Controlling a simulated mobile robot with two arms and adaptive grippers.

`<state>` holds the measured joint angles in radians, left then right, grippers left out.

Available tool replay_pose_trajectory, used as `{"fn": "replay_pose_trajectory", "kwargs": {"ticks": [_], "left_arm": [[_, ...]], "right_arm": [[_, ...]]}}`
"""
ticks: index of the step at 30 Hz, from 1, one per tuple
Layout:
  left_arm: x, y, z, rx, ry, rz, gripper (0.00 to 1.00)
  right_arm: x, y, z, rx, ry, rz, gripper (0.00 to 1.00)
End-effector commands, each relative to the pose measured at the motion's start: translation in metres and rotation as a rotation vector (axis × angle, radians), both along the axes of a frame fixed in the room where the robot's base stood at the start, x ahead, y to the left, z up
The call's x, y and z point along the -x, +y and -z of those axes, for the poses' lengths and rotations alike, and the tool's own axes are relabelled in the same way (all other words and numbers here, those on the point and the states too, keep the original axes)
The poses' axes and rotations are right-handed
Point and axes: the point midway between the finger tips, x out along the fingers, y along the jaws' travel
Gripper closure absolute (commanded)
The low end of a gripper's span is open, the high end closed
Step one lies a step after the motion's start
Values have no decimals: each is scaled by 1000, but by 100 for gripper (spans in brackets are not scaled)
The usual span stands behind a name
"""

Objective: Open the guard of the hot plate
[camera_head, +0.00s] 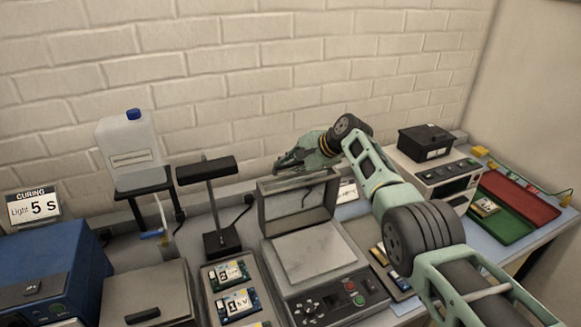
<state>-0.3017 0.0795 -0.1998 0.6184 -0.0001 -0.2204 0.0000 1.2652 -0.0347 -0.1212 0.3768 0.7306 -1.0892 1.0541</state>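The hot plate (315,254) stands at the middle of the bench, with a pale square heating surface and a front control panel with buttons. Its guard, a grey frame with a see-through pane (298,201), stands nearly upright at the back of the plate, so the heating surface is uncovered. My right arm reaches in from the lower right. My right gripper (284,165) is at the guard's upper edge, above and behind it. I cannot tell whether it touches the guard or how far its fingers are apart. My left gripper is not in view.
To the left are a tray of circuit boards (238,296), a black lamp stand (221,244), a grey box (147,293), a blue machine (48,275) and a jug (130,149). To the right are a white device (435,172) and green (500,218) and red trays (520,198).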

Motion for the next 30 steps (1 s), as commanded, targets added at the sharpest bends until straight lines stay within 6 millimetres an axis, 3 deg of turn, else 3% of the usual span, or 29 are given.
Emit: {"fn": "replay_pose_trajectory", "kwargs": {"ticks": [10,18,30], "left_arm": [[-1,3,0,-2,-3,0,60],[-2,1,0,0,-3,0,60],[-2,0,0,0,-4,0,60]], "right_arm": [[3,-3,0,-1,5,0,83],[12,-14,-14,0,3,1,83],[38,-46,-55,0,-1,2,83]]}}
